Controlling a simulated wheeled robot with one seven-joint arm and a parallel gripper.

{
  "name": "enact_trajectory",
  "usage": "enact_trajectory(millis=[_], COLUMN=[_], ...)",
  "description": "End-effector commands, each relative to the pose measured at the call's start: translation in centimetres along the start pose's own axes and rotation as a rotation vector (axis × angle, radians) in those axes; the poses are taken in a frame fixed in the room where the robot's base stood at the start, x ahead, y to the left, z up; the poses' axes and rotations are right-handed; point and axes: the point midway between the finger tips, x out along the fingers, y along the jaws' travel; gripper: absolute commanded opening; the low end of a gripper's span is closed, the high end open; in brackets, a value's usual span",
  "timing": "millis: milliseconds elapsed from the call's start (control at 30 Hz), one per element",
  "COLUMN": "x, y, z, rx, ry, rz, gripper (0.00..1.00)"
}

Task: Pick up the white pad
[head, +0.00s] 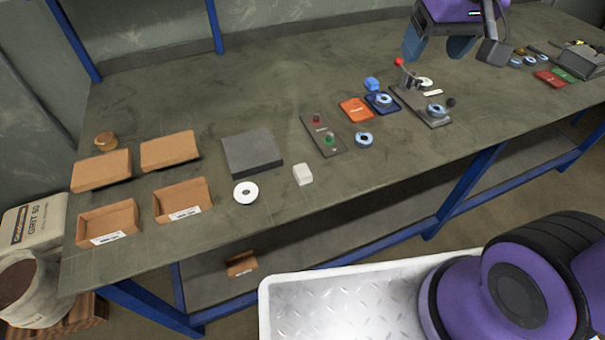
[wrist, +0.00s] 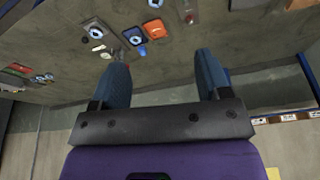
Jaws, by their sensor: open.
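A small white block (head: 303,174), the likeliest white pad, lies on the workbench near its front edge, right of a white round disc (head: 245,192) with a dark centre hole. Nothing covers the block in the head view; I cannot make it out in the wrist view. My gripper (head: 436,46) is high over the back right of the bench, far to the right of and beyond the block. In the wrist view my gripper (wrist: 162,65) shows two blue fingers wide apart with nothing between them.
A dark grey block (head: 251,152) and a button panel (head: 321,134) stand close to the white block. Cardboard trays (head: 108,222) are at left. An orange card (head: 355,110), blue-grey discs (head: 364,139) and a lever fixture (head: 424,105) lie rightward. Bare bench surrounds the white block.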

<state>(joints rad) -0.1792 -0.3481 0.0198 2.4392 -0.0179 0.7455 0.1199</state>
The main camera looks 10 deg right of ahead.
Motion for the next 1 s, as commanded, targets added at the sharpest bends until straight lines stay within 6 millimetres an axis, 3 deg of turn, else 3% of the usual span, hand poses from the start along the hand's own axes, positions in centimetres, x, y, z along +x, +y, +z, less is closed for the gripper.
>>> enact_trajectory(millis=[200, 467, 800, 1000], x=[5.5, 12.7, 22.8, 26.4], y=[-3.5, -8.3, -14.7, -16.9], z=[-2.7, -4.1, -2.7, -1.4], rx=[-0.046, -0.096, -0.162, -0.185], ry=[-0.078, -0.161, -0.265, -0.299], rz=[-0.011, -0.019, -0.018, -0.016], gripper=[0.70, 0.70, 0.70, 0.70])
